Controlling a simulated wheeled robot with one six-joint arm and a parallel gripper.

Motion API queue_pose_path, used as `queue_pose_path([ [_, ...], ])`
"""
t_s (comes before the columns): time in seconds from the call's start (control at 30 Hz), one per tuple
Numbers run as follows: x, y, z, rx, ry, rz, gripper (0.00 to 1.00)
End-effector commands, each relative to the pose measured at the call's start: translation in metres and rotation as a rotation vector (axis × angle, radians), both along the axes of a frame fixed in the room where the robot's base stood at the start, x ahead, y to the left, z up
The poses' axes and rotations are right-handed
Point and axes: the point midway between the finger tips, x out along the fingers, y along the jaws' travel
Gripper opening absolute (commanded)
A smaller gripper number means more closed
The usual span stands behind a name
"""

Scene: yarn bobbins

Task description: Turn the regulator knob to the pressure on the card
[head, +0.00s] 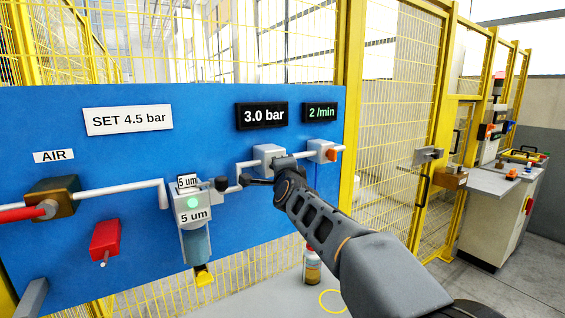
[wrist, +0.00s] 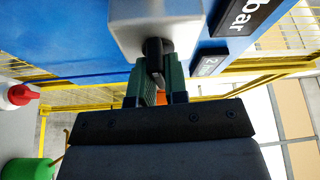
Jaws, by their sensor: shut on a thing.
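The card (head: 128,118) on the blue panel reads "SET 4.5 bar". The black pressure display (head: 262,116) right of it reads "3.0 bar". The grey regulator block (head: 268,153) sits on the pipe below that display, and it fills the top middle of the wrist view (wrist: 150,22). My gripper (head: 283,170) is at the regulator's front. In the wrist view, its green fingers (wrist: 158,84) are shut on the dark regulator knob (wrist: 155,52), one on each side. In the head view my gripper hides the knob.
A small display (head: 321,112) reads "2/min". A filter (head: 193,215) marked "5 um" hangs left of the regulator. A red part (head: 105,238) and a brass valve (head: 52,198) are further left. Yellow mesh fencing (head: 395,130) stands right.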

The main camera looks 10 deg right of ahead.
Motion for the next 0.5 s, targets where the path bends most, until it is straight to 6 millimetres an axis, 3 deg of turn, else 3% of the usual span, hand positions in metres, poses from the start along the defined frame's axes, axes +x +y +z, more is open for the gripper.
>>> queue_pose_path([
  [0.5, -0.0001, -0.0008, 0.0008, 0.104, 0.032, -0.002, 0.00],
])
